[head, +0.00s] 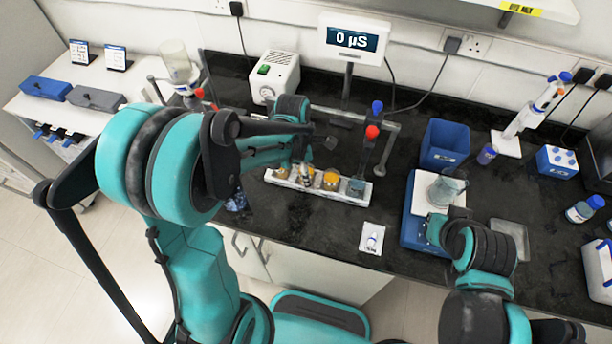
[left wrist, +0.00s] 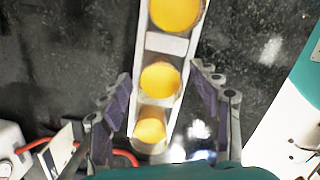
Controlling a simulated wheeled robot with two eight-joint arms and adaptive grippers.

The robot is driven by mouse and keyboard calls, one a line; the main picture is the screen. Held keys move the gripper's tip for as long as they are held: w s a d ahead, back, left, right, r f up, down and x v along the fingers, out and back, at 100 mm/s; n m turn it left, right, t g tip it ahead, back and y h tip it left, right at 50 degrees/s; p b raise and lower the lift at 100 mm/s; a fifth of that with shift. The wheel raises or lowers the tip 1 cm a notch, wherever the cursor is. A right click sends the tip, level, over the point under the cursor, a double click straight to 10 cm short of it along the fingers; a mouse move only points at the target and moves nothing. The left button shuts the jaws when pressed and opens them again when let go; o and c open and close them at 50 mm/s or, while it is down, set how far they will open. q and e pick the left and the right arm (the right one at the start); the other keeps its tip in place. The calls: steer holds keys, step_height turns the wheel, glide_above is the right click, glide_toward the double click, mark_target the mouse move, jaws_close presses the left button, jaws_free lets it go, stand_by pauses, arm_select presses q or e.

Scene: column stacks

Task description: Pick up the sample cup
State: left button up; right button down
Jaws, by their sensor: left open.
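A white rack (head: 343,193) on the black bench holds a row of small cups. Several have amber-yellow contents, such as one cup (head: 331,179); a grey-blue cup (head: 356,187) stands at the right end. Which is the sample cup I cannot tell. My left gripper (head: 304,178) is over the left part of the rack, partly hiding it. In the left wrist view three amber cups line the rack, and my open left fingers (left wrist: 160,74) lie either side of it, near the middle cup (left wrist: 160,80). My right gripper (head: 437,228) is by the blue scale; its jaws are unclear.
A clear beaker (head: 446,188) stands on the blue scale (head: 417,232). A stand with red and blue knobs (head: 372,132) rises just behind the rack. A small white tray (head: 373,238) with a vial lies in front. A blue bin (head: 444,145) is behind the scale.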

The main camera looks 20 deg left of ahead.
arm_select(q)
steer(key=shift+c, duration=0.3)
steer(key=c, duration=1.2)
steer(key=shift+r, duration=0.1)
